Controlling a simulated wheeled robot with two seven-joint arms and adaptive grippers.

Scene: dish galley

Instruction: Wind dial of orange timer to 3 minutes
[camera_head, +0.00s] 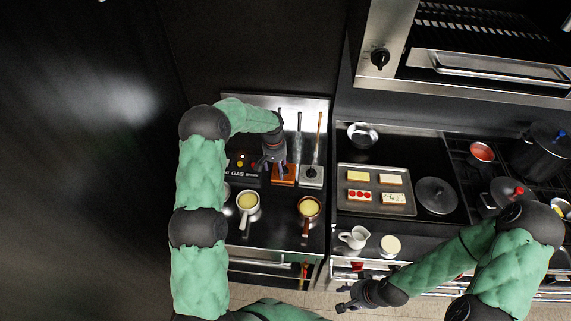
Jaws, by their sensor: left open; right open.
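The orange timer (284,180) stands at the back of the left counter, beside a grey block. My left gripper (274,160) is over its upper left part, pointing down, and hides some of it. The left gripper is open; I cannot tell whether its fingers touch the timer. The dial's setting is too small and covered to read. My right gripper (345,297) is open and empty in front of the counter's front edge, far from the timer.
The grey block (311,178) stands just right of the timer. A black gas box (243,171) is on the left. Two pans, a silver one (248,212) and a copper one (308,218), stand in front. A tray (376,207) of food and a white jug (354,238) are further right.

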